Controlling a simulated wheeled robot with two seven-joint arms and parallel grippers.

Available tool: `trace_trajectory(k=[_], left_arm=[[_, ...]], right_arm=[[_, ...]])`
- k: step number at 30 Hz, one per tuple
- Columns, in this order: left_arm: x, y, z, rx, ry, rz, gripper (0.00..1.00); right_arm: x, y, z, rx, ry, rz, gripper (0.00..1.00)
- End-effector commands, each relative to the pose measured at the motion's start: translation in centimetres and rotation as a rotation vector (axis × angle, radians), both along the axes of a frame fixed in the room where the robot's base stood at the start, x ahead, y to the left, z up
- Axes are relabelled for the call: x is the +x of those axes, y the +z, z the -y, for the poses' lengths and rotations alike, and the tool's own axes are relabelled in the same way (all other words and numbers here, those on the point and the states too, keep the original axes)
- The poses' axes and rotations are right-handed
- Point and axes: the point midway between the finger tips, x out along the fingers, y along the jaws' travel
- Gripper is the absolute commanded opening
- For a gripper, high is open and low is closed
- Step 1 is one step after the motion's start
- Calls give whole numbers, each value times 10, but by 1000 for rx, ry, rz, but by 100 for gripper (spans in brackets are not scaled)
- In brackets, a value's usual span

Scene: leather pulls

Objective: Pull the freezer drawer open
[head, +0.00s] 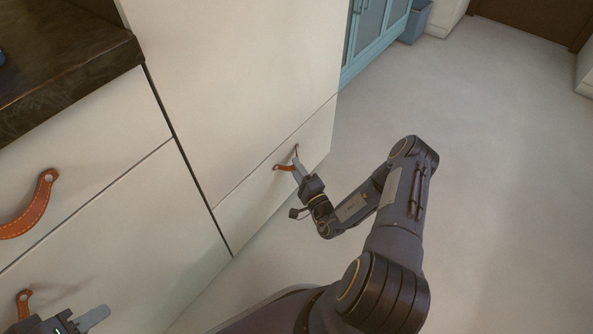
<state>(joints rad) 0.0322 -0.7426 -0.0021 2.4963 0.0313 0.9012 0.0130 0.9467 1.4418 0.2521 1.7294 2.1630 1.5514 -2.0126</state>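The freezer drawer (262,190) is the low white front at the bottom of the tall white cabinet, and its face looks flush with the panel above. Its orange leather pull (281,167) is a strap fixed at two ends. My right gripper (296,160) is at this pull, with its fingers overlapping the strap; whether they are closed on it is too small to tell. My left gripper (92,318) shows only in part at the bottom left, in front of the lower white cabinet, away from the freezer drawer.
Other white drawer fronts with leather pulls (36,208) stand at the left, under a dark countertop (62,62). A blue cabinet (372,32) and a blue bin (414,22) stand at the back. The pale floor (490,150) to the right is clear.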

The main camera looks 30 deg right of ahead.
Motion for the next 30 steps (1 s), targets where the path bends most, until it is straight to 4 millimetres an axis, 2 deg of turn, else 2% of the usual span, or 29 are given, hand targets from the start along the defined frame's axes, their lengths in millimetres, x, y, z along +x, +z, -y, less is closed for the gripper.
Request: trace_trajectory(k=[8, 16, 17, 30], left_arm=[[0, -1, 0, 0, 0, 0, 36], [0, -1, 0, 0, 0, 0, 36], [0, -1, 0, 0, 0, 0, 36], [0, 1, 0, 0, 0, 0, 36]], right_arm=[[3, 1, 0, 0, 1, 0, 34], [3, 1, 0, 0, 1, 0, 2], [3, 1, 0, 1, 1, 0, 0], [0, 1, 6, -1, 0, -2, 0]])
